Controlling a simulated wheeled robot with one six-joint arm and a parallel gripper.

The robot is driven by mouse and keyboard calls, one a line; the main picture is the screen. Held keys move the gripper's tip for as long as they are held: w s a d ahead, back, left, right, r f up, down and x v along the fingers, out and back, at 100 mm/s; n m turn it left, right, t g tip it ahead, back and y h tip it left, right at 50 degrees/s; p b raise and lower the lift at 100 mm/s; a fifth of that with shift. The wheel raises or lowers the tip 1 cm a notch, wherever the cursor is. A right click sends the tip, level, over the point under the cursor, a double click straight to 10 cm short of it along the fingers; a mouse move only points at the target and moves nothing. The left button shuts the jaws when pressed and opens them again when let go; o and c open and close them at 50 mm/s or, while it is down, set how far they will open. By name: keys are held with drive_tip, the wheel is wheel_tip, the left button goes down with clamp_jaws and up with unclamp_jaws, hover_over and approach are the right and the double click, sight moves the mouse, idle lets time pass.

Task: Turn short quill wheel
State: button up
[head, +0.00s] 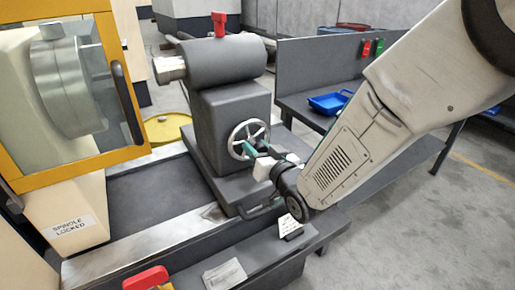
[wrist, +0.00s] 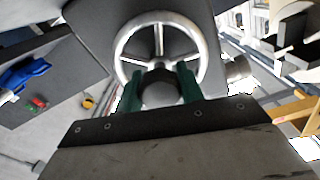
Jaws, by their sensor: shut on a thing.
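The quill wheel (head: 240,134) is a silver spoked handwheel on the front of the grey tailstock (head: 213,108) in the head view. It also shows in the wrist view (wrist: 122,38), facing the camera. My gripper (head: 255,150) has green fingers that reach the wheel's middle. In the wrist view my gripper (wrist: 161,85) is shut around a dark round hub (wrist: 160,93) in front of the spokes. The fingertips partly hide the lower rim. I cannot tell from these frames whether this wheel is the short one.
A yellow-framed guard door (head: 122,85) is at left. A label reads "SPINDLE LOCKED" (head: 70,227). The bed left of the tailstock is clear.

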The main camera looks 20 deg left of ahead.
drive_tip(key=shift+n, duration=0.4)
drive_tip(key=n, duration=2.2)
drive_tip(key=shift+n, duration=0.3)
drive_tip(key=o, duration=1)
